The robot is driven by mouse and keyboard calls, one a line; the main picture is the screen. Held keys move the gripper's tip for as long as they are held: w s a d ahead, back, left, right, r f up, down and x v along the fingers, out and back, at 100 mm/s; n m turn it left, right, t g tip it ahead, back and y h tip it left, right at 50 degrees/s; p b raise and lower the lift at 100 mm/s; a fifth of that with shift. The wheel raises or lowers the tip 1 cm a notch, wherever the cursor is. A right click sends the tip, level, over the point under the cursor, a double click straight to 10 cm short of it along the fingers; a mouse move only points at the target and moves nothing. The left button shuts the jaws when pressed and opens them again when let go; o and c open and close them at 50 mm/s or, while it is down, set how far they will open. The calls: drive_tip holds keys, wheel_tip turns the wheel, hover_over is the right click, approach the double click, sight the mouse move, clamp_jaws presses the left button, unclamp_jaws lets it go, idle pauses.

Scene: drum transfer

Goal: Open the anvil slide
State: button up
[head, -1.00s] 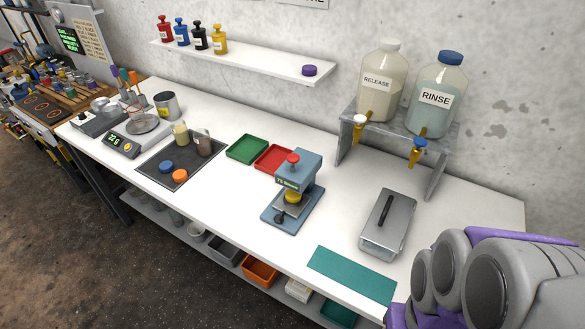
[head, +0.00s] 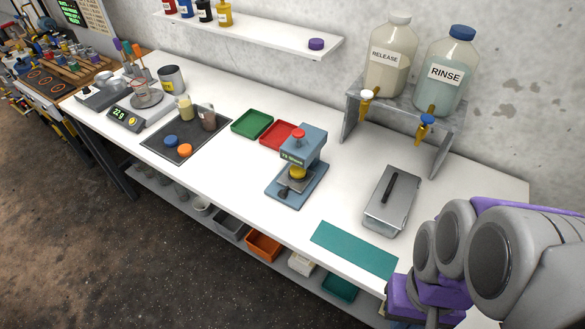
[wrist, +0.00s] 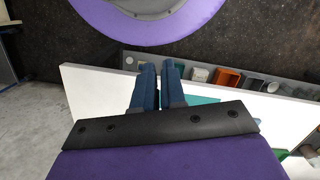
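The blue press (head: 300,165) stands on the white bench, with a red knob on top and a small green display on its front. A yellow round piece (head: 297,172) sits under its head, on a grey plate. A dark round knob (head: 284,191) shows at the front of the base; I take this plate and knob to be the anvil slide. How far the slide is out is too small to tell. My gripper (wrist: 158,68) shows only in the wrist view, its two blue fingers close together with a narrow gap and nothing visible between them. It is apart from the press.
A lidded metal box (head: 391,200) and teal mat (head: 354,249) lie right of the press. Red (head: 277,134) and green (head: 252,124) trays lie behind-left. RELEASE (head: 389,60) and RINSE (head: 447,75) bottles stand on a raised rack.

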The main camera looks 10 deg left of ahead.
drive_tip(key=o, duration=0.8)
drive_tip(key=shift+m, duration=0.9)
drive_tip(key=w, duration=0.4)
drive_tip(key=w+a+r, duration=0.1)
drive_tip(key=w, duration=0.3)
drive_tip(key=w+a+r+b, duration=0.1)
drive_tip(key=w, duration=0.3)
drive_tip(key=shift+w+a, duration=0.1)
drive_tip(key=shift+w, duration=0.25)
drive_tip(key=shift+c, duration=0.2)
drive_tip(key=shift+o, duration=0.6)
drive_tip(key=w+a+m+t, duration=0.1)
drive_tip(key=w+a, duration=0.4)
drive_tip(key=w, duration=0.7)
drive_tip(key=shift+a+f+h+b, duration=0.2)
drive_tip(key=shift+a+h+b, duration=0.1)
drive_tip(key=shift+b, duration=0.15)
drive_tip(key=m+b, duration=0.1)
drive_tip(key=b, duration=0.1)
hover_over(282, 191)
wheel_tip(282, 191, down, 10)
drive_tip(key=shift+t, duration=0.4)
wheel_tip(282, 191, down, 17)
drive_tip(key=b, duration=0.3)
drive_tip(key=shift+s+f, duration=0.1)
drive_tip(key=shift+s, duration=0.05)
drive_tip(key=shift+c, duration=0.2)
clamp_jaws()
